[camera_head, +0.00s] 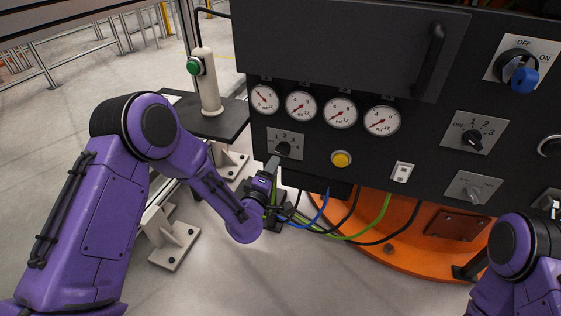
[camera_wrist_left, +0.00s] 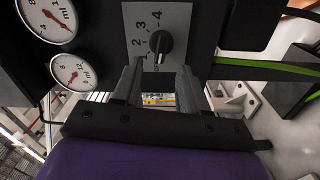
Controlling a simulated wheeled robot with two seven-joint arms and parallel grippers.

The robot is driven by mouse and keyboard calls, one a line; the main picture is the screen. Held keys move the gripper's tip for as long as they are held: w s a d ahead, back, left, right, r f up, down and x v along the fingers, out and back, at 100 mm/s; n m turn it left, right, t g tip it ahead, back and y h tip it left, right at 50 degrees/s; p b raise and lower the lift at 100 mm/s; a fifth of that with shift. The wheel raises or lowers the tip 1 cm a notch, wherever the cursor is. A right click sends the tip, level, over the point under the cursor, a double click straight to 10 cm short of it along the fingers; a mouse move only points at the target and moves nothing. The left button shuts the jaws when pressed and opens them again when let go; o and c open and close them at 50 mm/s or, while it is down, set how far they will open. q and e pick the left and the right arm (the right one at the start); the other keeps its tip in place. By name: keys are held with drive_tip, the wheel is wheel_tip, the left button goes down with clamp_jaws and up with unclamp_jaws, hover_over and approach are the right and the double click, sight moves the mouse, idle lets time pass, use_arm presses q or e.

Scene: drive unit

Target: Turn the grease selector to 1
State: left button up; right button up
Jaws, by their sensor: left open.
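A black selector knob (camera_head: 283,149) sits on a grey plate (camera_head: 297,140) with numbers, below the left gauges on the dark panel. In the left wrist view the same knob (camera_wrist_left: 160,43) shows with 2, 3 and 4 legible around it on its plate (camera_wrist_left: 140,18). Its exact pointer direction is hard to tell. My left gripper (camera_head: 273,164) is just below the knob in the head view. In the wrist view my left gripper (camera_wrist_left: 158,80) is open, its two fingers apart and empty, with the knob just ahead of the gap. My right gripper is out of view.
Several round gauges (camera_head: 341,113) line the panel above. A second numbered selector (camera_head: 472,138), a yellow button (camera_head: 341,159) and a blue OFF/ON switch (camera_head: 523,78) are to the right. Cables (camera_head: 385,210) hang below. A post with a green button (camera_head: 195,66) stands left.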

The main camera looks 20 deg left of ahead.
sight(281, 153)
use_arm(q)
drive_tip(key=w+b, duration=0.1)
drive_tip(key=w, duration=0.6)
drive_tip(key=shift+w+d+f, duration=0.1)
drive_tip(key=shift+w, duration=0.2)
clamp_jaws()
